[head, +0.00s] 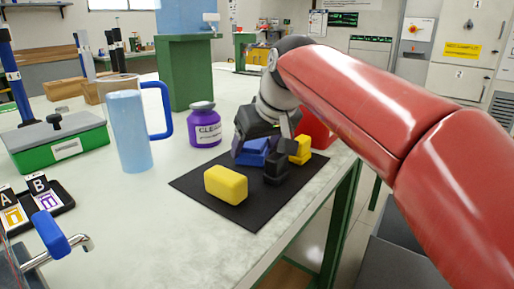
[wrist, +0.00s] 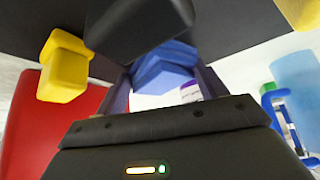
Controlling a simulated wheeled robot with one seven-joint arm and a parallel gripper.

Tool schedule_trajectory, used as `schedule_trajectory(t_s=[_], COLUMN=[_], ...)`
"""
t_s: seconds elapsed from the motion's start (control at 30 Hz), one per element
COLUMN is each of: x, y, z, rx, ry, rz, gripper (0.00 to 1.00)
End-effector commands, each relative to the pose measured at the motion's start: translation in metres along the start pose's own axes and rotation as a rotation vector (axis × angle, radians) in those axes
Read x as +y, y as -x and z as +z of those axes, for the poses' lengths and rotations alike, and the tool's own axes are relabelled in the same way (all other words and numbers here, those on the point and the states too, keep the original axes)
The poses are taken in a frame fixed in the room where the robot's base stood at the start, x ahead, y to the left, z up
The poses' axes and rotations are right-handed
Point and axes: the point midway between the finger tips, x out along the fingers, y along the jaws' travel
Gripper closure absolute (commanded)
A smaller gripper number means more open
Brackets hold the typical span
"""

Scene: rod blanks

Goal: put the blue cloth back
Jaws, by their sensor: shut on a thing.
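The blue cloth (head: 253,152) is a folded blue bundle above or on the black mat (head: 205,180) in the head view; I cannot tell if it touches the mat. My gripper (head: 262,145) is over it. In the wrist view the cloth (wrist: 165,68) sits between the two fingers of my gripper (wrist: 163,85), which are shut on it. A dark block-like object (head: 277,166) is close beside the cloth and hides part of it; a dark shape (wrist: 140,25) also covers part of the wrist view.
A yellow block (head: 226,185) lies on the mat's front; another yellow piece (head: 300,150) and a red object (head: 318,128) are right of the gripper. A purple jar (head: 202,125), a blue pitcher (head: 130,130) and a green box (head: 60,145) stand left. The table edge is close on the right.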

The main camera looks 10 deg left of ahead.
Motion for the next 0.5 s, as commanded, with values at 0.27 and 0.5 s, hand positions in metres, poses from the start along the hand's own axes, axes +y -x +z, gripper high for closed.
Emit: schedule_trajectory(t_s=[0.27,0.5], x=[0.0001,0.0002], y=[-0.0007,-0.0017], z=[0.0004,0.0011], rx=[0.001,0.0], ry=[0.0,0.0], rz=[0.0,0.0], gripper=[0.5,0.07])
